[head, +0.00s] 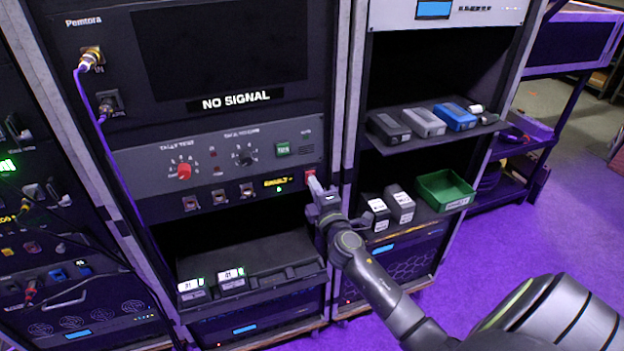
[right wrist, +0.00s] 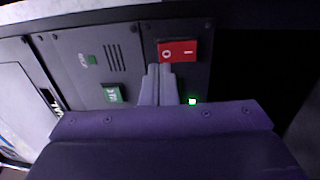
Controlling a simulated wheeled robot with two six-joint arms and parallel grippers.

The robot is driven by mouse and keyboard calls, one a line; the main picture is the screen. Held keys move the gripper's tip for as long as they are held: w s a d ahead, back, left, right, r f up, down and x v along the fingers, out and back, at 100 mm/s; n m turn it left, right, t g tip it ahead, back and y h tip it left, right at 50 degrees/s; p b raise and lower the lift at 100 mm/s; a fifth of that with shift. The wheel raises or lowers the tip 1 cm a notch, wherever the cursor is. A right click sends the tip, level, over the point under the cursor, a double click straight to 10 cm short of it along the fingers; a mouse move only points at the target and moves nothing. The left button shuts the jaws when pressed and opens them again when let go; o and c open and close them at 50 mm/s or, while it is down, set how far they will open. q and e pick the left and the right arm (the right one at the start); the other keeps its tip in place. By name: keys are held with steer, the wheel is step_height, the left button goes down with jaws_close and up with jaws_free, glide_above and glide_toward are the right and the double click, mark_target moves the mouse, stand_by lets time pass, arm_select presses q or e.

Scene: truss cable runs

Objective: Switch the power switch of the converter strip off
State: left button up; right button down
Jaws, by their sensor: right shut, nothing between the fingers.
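The red power switch (head: 310,174) is at the right end of the grey control panel (head: 140,165) in the middle rack. In the right wrist view the switch (right wrist: 178,50) is a red rocker marked O on the left and a line on the right. I cannot tell which side is pressed in. My right gripper (head: 315,186) is shut and empty, its fingertips right at the switch. In the right wrist view the fingertips (right wrist: 159,70) are just below the O side; contact is not clear. My left gripper is not in view.
A green button (head: 283,149) and a red knob (head: 184,170) are on the same panel. A screen above reads NO SIGNAL. The right rack's shelves hold several small boxes and a green bin (head: 444,190). Cables (head: 110,150) hang at the left.

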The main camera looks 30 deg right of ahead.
steer(key=shift+x, duration=0.95)
steer(key=shift+w+r+p, duration=0.2)
steer(key=shift+r+p, duration=0.2)
steer(key=shift+p, duration=0.8)
steer(key=shift+f+b, duration=0.3)
